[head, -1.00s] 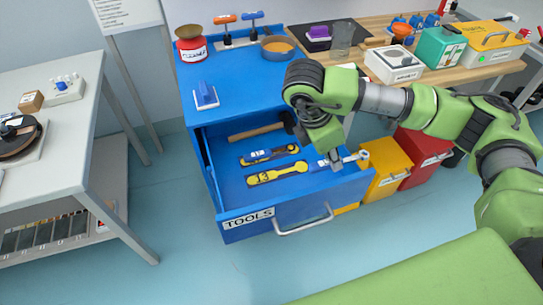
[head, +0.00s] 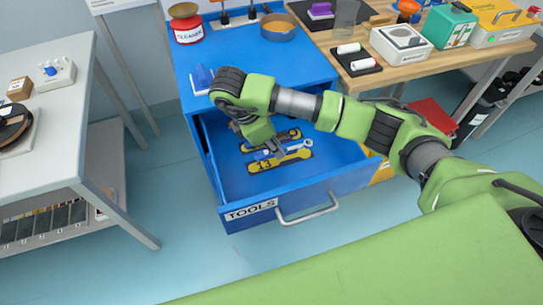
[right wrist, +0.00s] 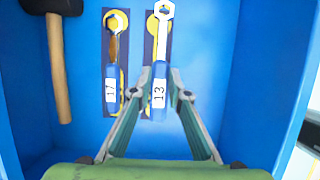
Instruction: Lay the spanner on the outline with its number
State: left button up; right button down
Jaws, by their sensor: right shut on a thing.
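My right gripper (head: 272,147) is inside the open blue drawer, shut on a spanner with a blue handle and a 13 label (right wrist: 160,90). The spanner's bright metal end (head: 304,146) points right in the head view. It lies over the yellow outline marked 13 (head: 264,165) and partly covers it. In the right wrist view, the outline (right wrist: 151,27) shows left of the spanner's head. I cannot tell whether the spanner touches the drawer floor. A second spanner, labelled 17 (right wrist: 112,88), lies on the neighbouring outline. My left gripper is not in view.
The drawer front (head: 250,211) reads TOOLS, and its walls rise around my gripper. A hammer (right wrist: 57,60) lies along the drawer's side. The drawer floor (right wrist: 210,50) right of the spanner in the wrist view is clear.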

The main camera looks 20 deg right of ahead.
aim_at(266, 150)
jog(key=shift+w+a+f, duration=0.1)
jog(key=shift+a+f, duration=0.1)
jog(key=shift+f, duration=0.05)
jog(key=f, duration=0.3)
jog(key=shift+w+a, duration=0.15)
jog(key=shift+a, duration=0.2)
jog(key=shift+f, duration=0.45)
jog(key=c, duration=1.9)
grip_release()
jog(key=shift+r, duration=0.1)
jog(key=shift+a+r, duration=0.15)
jog(key=shift+r, duration=0.15)
jog(key=p+v, duration=0.1)
jog(key=v, duration=1)
jog(key=shift+a+r+p, duration=0.1)
jog(key=shift+p, duration=0.3)
